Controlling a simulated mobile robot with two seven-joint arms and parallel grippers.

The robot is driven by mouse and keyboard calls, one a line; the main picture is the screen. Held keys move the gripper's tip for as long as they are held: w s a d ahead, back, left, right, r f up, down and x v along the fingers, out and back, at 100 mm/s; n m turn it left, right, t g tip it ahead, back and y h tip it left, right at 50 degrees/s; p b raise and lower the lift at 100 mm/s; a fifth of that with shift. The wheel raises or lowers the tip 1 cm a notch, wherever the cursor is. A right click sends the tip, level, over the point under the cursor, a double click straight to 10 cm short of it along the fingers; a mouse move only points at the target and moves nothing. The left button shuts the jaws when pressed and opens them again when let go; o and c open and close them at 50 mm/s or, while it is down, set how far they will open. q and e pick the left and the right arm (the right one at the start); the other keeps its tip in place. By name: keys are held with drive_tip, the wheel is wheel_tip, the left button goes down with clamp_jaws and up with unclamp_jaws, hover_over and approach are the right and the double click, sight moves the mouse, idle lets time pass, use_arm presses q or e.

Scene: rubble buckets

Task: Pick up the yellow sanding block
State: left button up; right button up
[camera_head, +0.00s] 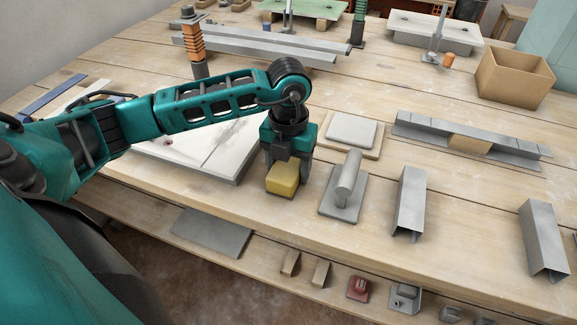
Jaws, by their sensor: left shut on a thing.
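The yellow sanding block (283,179) is a small yellow block with a dark grey underside, near the front edge of the wooden table. My left gripper (284,172) points down over it and is shut on it, with a finger at each side. I cannot tell whether the block touches the table or is slightly raised. My right gripper is not in view.
A white slab (200,145) lies left of the block. A grey trowel-like tool (345,190) stands close on the right, before a grey pad on a wooden board (352,131). Metal channels (410,200) and a cardboard box (513,78) are farther right.

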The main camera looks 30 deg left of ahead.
use_arm(q)
wheel_tip(320, 180, up, 20)
drive_tip(key=p, duration=0.2)
drive_tip(key=shift+p, duration=0.35)
drive_tip(key=shift+f, duration=0.15)
drive_tip(key=o, duration=0.5)
drive_tip(key=c, duration=0.5)
